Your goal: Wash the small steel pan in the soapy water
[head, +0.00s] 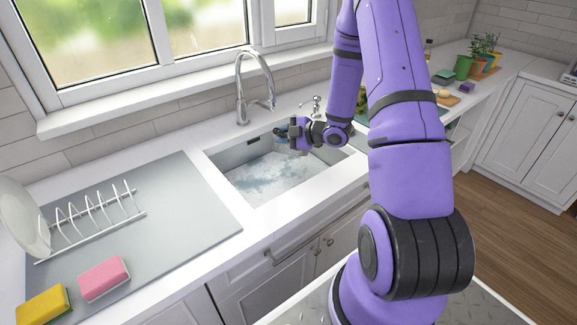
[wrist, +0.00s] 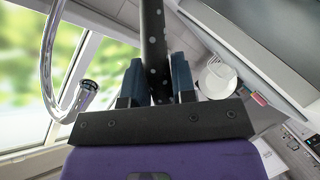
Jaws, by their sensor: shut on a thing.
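The sink (head: 232,155) is set into the white counter and holds pale, foamy soapy water (head: 262,180). My gripper (head: 282,132) is over the sink's far right part, above the water. In the wrist view my gripper (wrist: 157,82) is shut on a dark, handle-like bar with pale dots (wrist: 153,35), between its two blue fingers. The bar runs out of the top of that view. No steel pan body shows in either view, so I cannot tell from its shape whether the bar is the pan's handle.
A chrome faucet (head: 241,88) stands behind the sink and shows close by in the wrist view (wrist: 47,60). Left are a drainboard (head: 185,205), a wire rack (head: 95,215), a white plate (head: 20,220), a pink sponge (head: 104,278) and a yellow sponge (head: 42,304). Potted plants (head: 483,55) stand far right.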

